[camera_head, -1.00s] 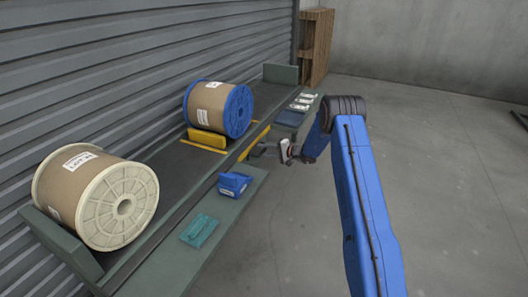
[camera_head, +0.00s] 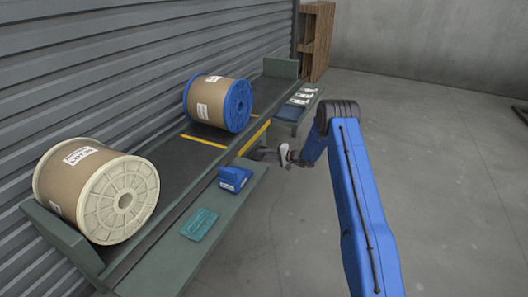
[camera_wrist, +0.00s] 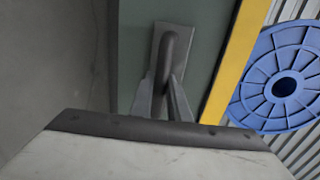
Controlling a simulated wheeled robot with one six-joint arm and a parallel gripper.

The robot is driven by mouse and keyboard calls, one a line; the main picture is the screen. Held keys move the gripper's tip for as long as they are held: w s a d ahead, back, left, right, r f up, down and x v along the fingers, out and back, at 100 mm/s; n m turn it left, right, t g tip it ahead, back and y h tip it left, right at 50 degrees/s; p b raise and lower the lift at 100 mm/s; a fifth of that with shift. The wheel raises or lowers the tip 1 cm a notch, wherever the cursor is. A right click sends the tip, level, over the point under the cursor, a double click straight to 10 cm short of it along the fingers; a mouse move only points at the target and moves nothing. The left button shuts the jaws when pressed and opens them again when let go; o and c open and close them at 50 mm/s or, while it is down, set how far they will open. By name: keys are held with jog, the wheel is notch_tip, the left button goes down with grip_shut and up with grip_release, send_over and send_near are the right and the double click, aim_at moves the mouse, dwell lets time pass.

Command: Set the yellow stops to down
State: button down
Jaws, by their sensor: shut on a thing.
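My gripper (camera_head: 281,156) is at the near side of the rack, beside the yellow strip on its side. In the wrist view its fingers (camera_wrist: 160,98) are closed around a grey lever handle (camera_wrist: 172,50) on a plate on the green side face. Thin yellow lines (camera_head: 203,142) lie flat across the dark track in front of the blue-ended spool (camera_head: 218,103); no raised yellow stop shows there. The spool's blue flange (camera_wrist: 285,85) also shows in the wrist view. Any stop behind this spool is hidden.
A cream-ended spool (camera_head: 97,191) sits at the track's near end. A side shelf holds a blue device (camera_head: 235,179) and a teal item (camera_head: 199,224). White items (camera_head: 299,98) lie on a farther shelf. The floor at right is clear.

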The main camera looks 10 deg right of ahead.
jog(key=shift+s+f, duration=0.1)
jog(key=shift+f, duration=0.15)
jog(key=c, duration=1.7)
grip_release()
jog(key=shift+d+f, duration=0.1)
jog(key=shift+d+r, duration=0.2)
jog(key=v, duration=1.7)
